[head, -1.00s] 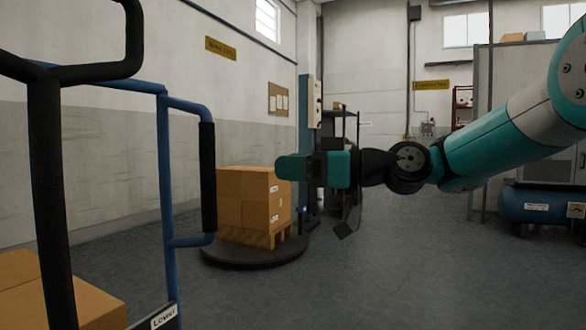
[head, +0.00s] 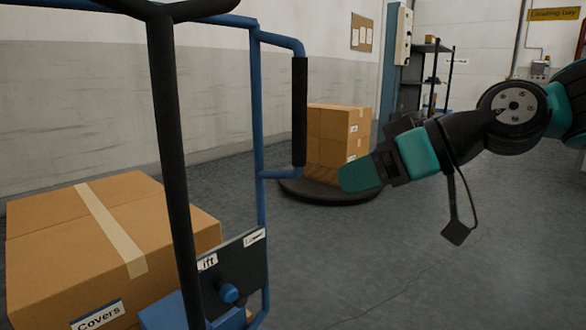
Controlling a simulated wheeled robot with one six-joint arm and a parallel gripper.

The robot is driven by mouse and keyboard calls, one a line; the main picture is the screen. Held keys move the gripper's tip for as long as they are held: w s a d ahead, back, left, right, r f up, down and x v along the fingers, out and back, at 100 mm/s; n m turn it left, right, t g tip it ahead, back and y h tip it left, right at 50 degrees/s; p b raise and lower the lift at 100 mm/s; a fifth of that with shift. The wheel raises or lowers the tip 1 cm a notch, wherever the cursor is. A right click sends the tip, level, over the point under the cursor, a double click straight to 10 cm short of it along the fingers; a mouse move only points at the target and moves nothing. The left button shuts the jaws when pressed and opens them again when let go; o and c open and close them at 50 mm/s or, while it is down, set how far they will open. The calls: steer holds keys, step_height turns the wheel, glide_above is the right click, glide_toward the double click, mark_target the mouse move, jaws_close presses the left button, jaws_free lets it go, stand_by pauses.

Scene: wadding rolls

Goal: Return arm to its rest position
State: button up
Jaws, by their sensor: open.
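My arm comes in from the right edge of the head view. My gripper (head: 358,174), with teal fingers, is at its end and points left and slightly down. It is open and seen from the side, so the gap between the fingers is hard to see. Nothing shows in it. It appears in front of the stacked cartons (head: 338,125) on the dark round platform (head: 330,192), overlapping their lower right part in the picture. I see no contact between them.
At the left, close by, stands a blue frame (head: 261,130) with black grips. A large taped carton labelled "Covers" (head: 60,230) sits behind its black upright. Shelving (head: 436,75) stands at the back. The grey floor (head: 450,285) at centre right is clear.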

steer(key=s+d+f+m+g+h+p, duration=0.2)
steer(key=s+f+g+h, duration=0.15)
steer(key=s, duration=0.55)
steer(key=s+d+f+m+g+h+p, duration=0.15)
steer(key=s+f+h, duration=0.25)
steer(key=s, duration=0.5)
step_height(320, 180, up, 36)
steer(key=p, duration=3.6)
steer(key=shift+w+d+y+p, duration=0.2)
steer(key=shift+d+y+p, duration=0.1)
steer(key=shift+d+y, duration=0.05)
steer(key=shift+n, duration=0.25)
